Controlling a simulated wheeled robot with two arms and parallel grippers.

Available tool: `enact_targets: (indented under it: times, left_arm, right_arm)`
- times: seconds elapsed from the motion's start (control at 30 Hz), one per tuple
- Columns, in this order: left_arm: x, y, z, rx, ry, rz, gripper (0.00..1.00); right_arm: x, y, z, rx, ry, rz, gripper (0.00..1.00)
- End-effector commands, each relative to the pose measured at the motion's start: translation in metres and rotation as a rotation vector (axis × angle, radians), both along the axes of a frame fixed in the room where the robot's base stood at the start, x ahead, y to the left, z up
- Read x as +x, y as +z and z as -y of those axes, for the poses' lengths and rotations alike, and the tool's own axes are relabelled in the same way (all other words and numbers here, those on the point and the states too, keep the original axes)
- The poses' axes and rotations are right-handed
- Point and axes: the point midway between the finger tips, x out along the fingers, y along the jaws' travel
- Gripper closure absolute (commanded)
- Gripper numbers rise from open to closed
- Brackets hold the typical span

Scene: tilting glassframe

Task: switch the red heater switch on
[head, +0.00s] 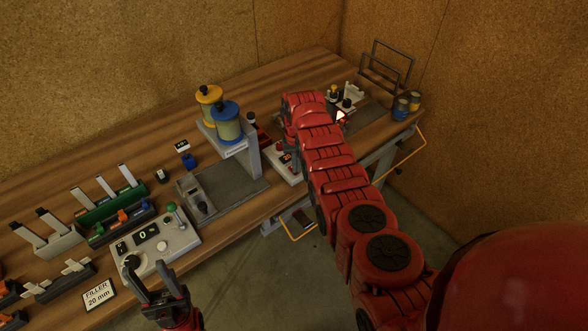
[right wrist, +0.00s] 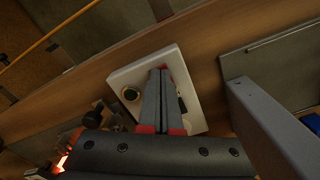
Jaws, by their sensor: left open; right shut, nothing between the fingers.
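A white control box (head: 277,171) sits near the table's front edge, partly hidden by my right arm in the head view. In the right wrist view the white box (right wrist: 192,72) lies beneath my right gripper (right wrist: 162,70), which is shut and empty. A small red patch shows at the fingertips; I cannot tell whether it is the red heater switch or part of the fingers. A round dark knob (right wrist: 131,94) is left of the fingers. The switch's position cannot be read. My left gripper (head: 157,281) is open, by the grey control unit.
The grey control unit (head: 180,245) with a green-topped lever stands at the table's front. A grey stand (head: 245,155) carrying yellow and blue containers is left of my right gripper; its upright looks close in the wrist view. Several racks fill the left.

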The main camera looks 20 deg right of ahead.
Motion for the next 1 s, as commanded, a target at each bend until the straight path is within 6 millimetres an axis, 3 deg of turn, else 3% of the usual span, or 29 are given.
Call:
enact_targets:
  times: [0.37, 1.0]
  left_arm:
    - [0.000, 0.000, 0.000, 0.000, 0.000, 0.000, 0.50]
    - [0.000, 0.032, 0.000, 0.000, 0.000, 0.000, 0.50]
  right_arm:
    - [-0.001, 0.000, 0.000, 0.000, 0.000, -0.002, 1.00]
    - [0.001, 0.055, 0.000, -0.001, 0.000, 0.003, 1.00]
